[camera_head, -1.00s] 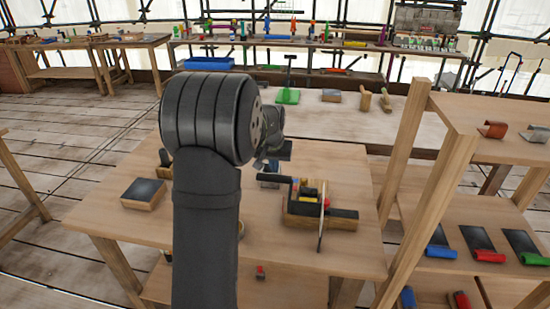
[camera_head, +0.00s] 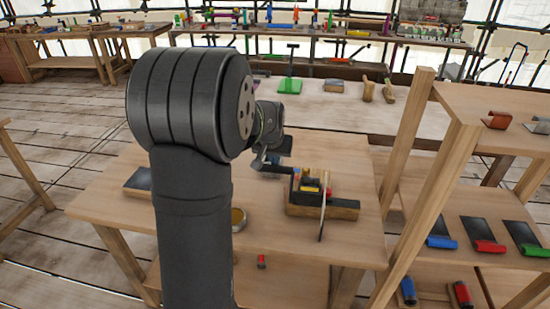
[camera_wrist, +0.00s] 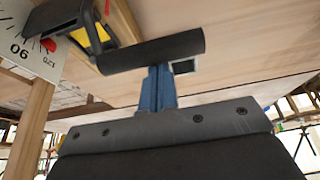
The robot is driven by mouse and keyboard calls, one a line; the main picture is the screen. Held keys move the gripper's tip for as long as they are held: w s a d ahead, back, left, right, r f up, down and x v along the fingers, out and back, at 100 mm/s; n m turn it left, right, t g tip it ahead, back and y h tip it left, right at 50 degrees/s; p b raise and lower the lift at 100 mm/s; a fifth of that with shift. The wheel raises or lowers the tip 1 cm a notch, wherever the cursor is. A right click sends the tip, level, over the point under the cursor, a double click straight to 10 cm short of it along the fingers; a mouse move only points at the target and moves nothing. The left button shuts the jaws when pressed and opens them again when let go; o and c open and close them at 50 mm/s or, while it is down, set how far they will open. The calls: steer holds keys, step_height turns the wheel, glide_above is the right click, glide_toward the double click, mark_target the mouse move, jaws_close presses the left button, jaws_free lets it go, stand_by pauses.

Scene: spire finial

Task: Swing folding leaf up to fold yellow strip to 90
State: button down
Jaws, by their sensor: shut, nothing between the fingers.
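The folding tool has a wooden base (camera_head: 345,211) on the table, with dark metal parts and a thin upright plate (camera_head: 323,212) seen edge-on. The yellow strip (camera_head: 310,184) shows in its upper part; it also shows in the wrist view (camera_wrist: 93,40), between dark parts. The plate's angle dial (camera_wrist: 35,42) reads 90 and 120 there. A dark round bar (camera_wrist: 150,54), apparently the leaf's handle, crosses in front of my gripper (camera_wrist: 157,75). The blue fingers are shut and empty, right at the bar; I cannot tell whether they touch it. My arm hides part of the table.
A dark-topped block (camera_head: 139,182) and a round yellowish dish (camera_head: 238,219) are near my arm. The table's front right is clear.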

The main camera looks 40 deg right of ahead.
steer(key=shift+f, duration=0.1)
stand_by(0.3)
steer(key=w+d, duration=0.3)
steer(key=v, duration=1)
steer(key=shift+s+a, duration=0.45)
steer(key=f, duration=0.9)
steer(key=shift+w+d, duration=0.2)
steer(key=shift+w+d+f, duration=0.2)
steer(key=shift+w+d, duration=0.1)
